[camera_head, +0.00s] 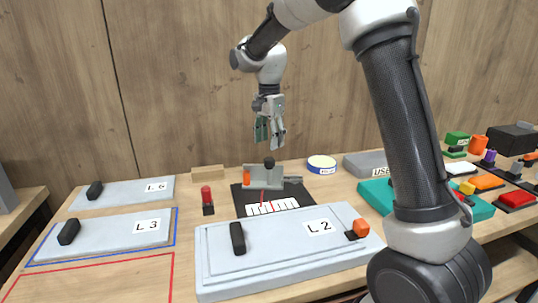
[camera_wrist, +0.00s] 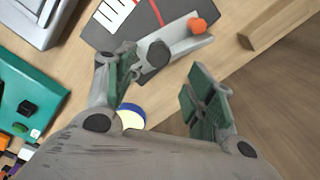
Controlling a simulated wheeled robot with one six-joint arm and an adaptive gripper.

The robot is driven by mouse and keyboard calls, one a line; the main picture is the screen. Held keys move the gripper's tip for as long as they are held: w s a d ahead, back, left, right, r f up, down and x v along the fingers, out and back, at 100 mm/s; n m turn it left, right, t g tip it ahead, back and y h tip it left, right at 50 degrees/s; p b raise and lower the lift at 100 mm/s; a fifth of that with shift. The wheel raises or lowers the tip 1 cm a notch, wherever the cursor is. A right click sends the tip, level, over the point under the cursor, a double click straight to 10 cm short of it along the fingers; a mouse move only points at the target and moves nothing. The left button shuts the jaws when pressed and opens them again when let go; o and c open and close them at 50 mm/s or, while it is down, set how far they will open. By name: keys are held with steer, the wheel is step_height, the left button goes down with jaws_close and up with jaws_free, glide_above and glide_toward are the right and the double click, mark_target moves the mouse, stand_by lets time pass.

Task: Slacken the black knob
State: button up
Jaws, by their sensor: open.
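The black knob (camera_head: 269,162) tops a grey metal fixture (camera_head: 262,180) that stands on a dark base plate with a white scale and a red line. In the wrist view the knob (camera_wrist: 158,54) is a dark round cap, just beyond and between my fingertips. My gripper (camera_head: 270,136) points down above the knob, open and empty, with a small gap between fingertips and knob. Its green-padded fingers spread wide in the wrist view (camera_wrist: 163,88). An orange knob (camera_head: 246,177) sits on the same fixture at the left; it also shows in the wrist view (camera_wrist: 197,25).
A red-topped peg (camera_head: 206,195) stands left of the fixture, with a wooden block (camera_head: 207,173) behind. A round blue-rimmed container (camera_head: 321,163) is to the right. The L2 panel (camera_head: 228,277) lies in front. Teal tray (camera_head: 377,192) and colored buttons fill the right.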

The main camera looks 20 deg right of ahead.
mark_target(269, 158)
steer(key=shift+w+m, duration=0.1)
steer(key=shift+m, duration=0.5)
steer(key=shift+r+m, duration=0.1)
steer(key=shift+m, duration=0.6)
steer(key=shift+f, duration=0.4)
steer(key=f, duration=0.7)
steer(key=shift+s, duration=0.2)
steer(key=c, duration=1)
